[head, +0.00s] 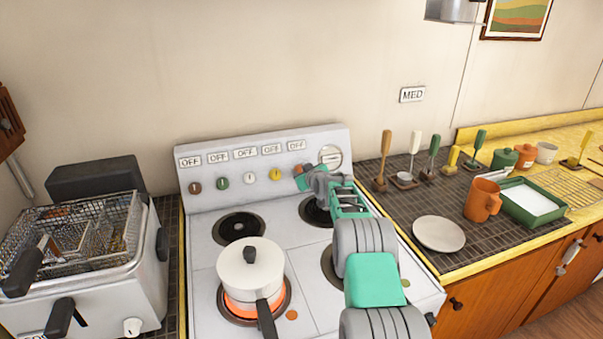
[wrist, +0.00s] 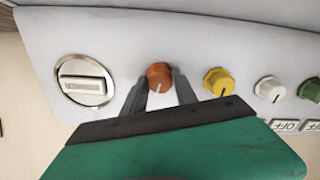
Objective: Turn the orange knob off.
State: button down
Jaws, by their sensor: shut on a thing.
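The orange knob (wrist: 159,76) is on the stove's back panel, between a round silver dial and the yellow knob in the wrist view. My gripper (wrist: 160,88) has its two dark fingers on either side of the orange knob, closed on it. In the head view my gripper (head: 301,176) reaches the right part of the panel and mostly hides the orange knob. A white pointer line shows on the knob's face. The label above the rightmost knob position (head: 297,145) reads OFF.
A white pot (head: 250,268) sits on a glowing orange front-left burner, its dark handle toward me. Yellow (head: 276,174), white, green and brown knobs line the panel to the left. A fryer (head: 120,285) stands left; a plate (head: 439,233) lies on the right counter.

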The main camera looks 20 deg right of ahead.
jog(key=c, duration=1.2)
grip_release()
jog(key=shift+n, duration=0.8)
jog(key=v, duration=0.7)
jog(key=shift+b, duration=0.45)
